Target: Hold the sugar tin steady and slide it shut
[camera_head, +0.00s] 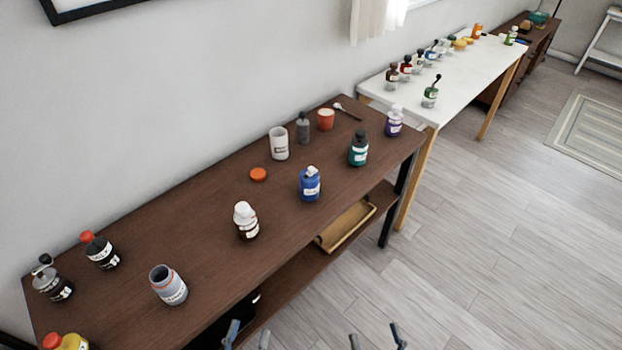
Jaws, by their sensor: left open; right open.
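I cannot tell which container is the sugar tin, as the labels are too small to read. A white labelled canister (278,143) stands upright near the wall on the brown table. A loose orange lid (258,174) lies flat on the table. My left gripper (248,335) and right gripper (376,337) show only their fingertips at the bottom edge. Both are open and empty, apart from every container, with the right one over the floor.
Several bottles stand on the brown table (215,190), including a white-capped one (246,221) and a blue one (310,184). A wooden tray (346,226) lies on the shelf below. A white table (450,75) with more bottles adjoins.

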